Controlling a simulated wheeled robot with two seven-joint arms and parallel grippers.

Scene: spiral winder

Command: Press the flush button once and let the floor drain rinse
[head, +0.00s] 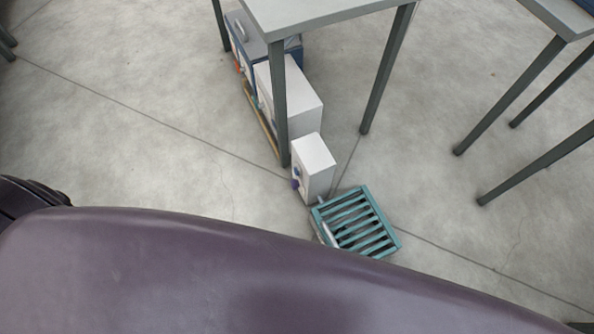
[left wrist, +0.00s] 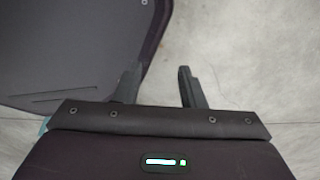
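The floor drain (head: 389,241) is a teal slatted grate on the concrete floor in the head view, just beyond my purple body. A small white box (head: 316,164) stands against its far left side. A small blue-purple knob (head: 296,184) on the box's left face looks like the flush button, but it is too small to be sure. A light pipe-like piece (head: 325,224) lies along the grate's left side. My left gripper (left wrist: 158,77) is open and empty over bare floor in the left wrist view. My right gripper is not in view.
A grey table (head: 330,8) stands behind the drain, one leg (head: 279,105) close to the small white box. A larger white box (head: 290,95) and a blue box (head: 238,35) stand beneath it. Another table (head: 562,15) is at the right.

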